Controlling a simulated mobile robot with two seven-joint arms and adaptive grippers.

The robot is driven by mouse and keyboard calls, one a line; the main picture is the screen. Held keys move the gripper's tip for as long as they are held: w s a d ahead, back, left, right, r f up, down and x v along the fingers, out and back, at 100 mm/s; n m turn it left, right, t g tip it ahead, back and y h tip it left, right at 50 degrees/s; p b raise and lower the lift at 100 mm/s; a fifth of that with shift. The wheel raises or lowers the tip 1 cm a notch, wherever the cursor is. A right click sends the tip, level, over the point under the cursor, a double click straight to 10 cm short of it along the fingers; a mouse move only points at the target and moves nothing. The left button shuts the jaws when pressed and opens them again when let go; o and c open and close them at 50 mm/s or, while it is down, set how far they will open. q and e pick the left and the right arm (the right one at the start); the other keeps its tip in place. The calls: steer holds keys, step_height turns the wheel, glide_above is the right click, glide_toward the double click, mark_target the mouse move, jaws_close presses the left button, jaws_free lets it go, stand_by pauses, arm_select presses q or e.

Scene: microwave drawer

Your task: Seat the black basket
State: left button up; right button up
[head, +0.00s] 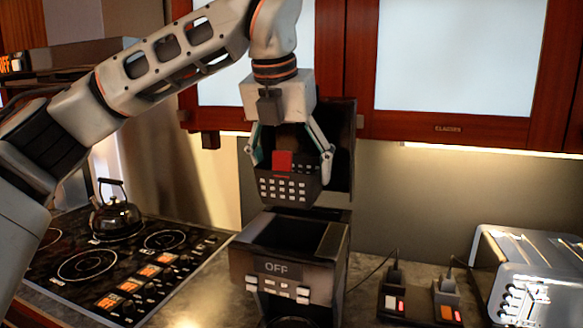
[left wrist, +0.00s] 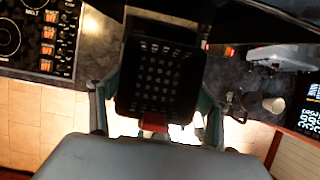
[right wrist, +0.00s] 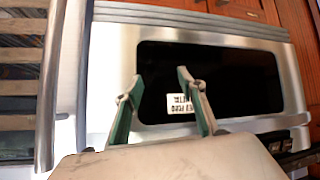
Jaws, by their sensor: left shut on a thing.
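The black basket (head: 287,188), with rows of square holes and a red tab (head: 282,160), hangs roughly upright just above the open machine. My left gripper (head: 290,158) comes down from above and is shut on it, one finger at each side. In the left wrist view the basket (left wrist: 157,85) sits between the fingers (left wrist: 155,103). The machine marked OFF (head: 277,267) has a dark open well on top and its dark lid (head: 342,150) raised behind. The basket appears clear of the well's rim. My right gripper (right wrist: 160,78) is open and empty.
A black kettle (head: 116,215) stands on the cooktop (head: 90,265) at the left. A silver toaster (head: 530,272) and plugged-in cords (head: 420,298) are at the right. Cabinets (head: 450,65) hang above. The right wrist view shows a metal appliance front with a dark window (right wrist: 215,80).

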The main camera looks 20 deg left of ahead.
mark_target(291, 197)
arm_select(q)
steer(key=shift+s+f+b, duration=0.1)
steer(key=shift+f+b, duration=0.25)
steer(key=shift+f, duration=0.05)
steer(key=shift+f+b, duration=0.3)
steer(key=shift+f, duration=0.05)
step_height(291, 197, down, 2)
steer(key=shift+f+b, duration=0.15)
steer(key=shift+b, duration=0.65)
steer(key=shift+f, duration=0.35)
steer(key=shift+f+b, duration=0.5)
steer(key=shift+b, duration=0.05)
steer(key=shift+f, duration=0.1)
arm_select(e)
steer(key=shift+w+a+f+t+y, duration=0.15)
steer(key=shift+w+a+f+y, duration=0.05)
steer(key=shift+w+a, duration=0.3)
steer(key=shift+w+a+f+t+y, duration=0.2)
steer(key=shift+w+a, duration=0.2)
steer(key=shift+a, duration=0.15)
arm_select(q)
steer(key=shift+p, duration=0.45)
arm_select(e)
steer(key=shift+r, duration=0.5)
arm_select(q)
steer(key=shift+f+b, duration=1.75)
steer(key=shift+f, duration=0.8)
arm_select(e)
steer(key=shift+s+f, duration=0.15)
steer(key=shift+f, duration=1.7)
